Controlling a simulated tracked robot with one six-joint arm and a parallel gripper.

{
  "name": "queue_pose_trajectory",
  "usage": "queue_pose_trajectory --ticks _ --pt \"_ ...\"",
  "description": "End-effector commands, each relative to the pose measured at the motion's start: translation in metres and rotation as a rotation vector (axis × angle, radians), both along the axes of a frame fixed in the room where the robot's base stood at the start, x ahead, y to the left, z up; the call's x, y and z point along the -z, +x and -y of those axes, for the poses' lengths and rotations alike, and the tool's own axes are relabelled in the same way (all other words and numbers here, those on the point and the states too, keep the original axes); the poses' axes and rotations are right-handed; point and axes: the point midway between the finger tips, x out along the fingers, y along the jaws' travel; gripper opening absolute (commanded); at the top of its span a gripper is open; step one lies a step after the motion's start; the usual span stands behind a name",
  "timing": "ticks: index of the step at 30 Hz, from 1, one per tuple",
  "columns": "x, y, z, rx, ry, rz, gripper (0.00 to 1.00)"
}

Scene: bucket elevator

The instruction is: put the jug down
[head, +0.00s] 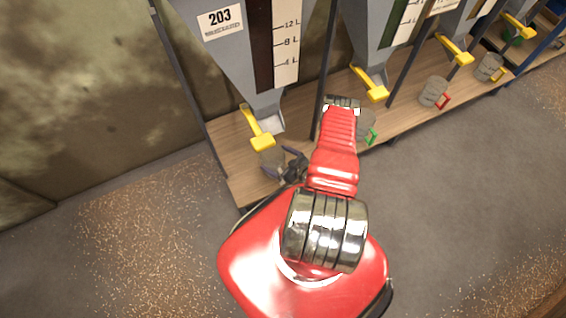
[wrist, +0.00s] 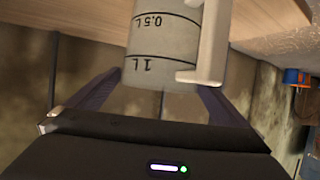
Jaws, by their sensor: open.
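The grey jug (wrist: 163,45) has 0.5 L and 1 L marks and a pale handle (wrist: 212,45). It appears upside down in the wrist view. In the head view the jug (head: 269,157) stands on the wooden shelf below the spout of hopper 203, partly hidden by my gripper (head: 282,162). My gripper is open, with one dark finger on each side of the jug in the wrist view (wrist: 155,98). Whether either finger touches the jug cannot be told.
Hopper 203 (head: 236,60) with its yellow lever (head: 258,130) hangs just above the jug. More hoppers and jugs, including a green-handled jug (head: 366,128) and a red-handled jug (head: 433,91), line the wooden shelf (head: 236,181) to the right. Open floor lies in front.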

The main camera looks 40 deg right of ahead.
Motion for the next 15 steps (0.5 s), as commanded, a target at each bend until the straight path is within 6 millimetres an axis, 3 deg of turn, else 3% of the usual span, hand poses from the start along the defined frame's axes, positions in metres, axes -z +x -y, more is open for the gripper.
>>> queue_pose_trajectory --ticks 15 --pt "-0.020 -0.047 0.008 0.004 0.000 -0.001 1.00"
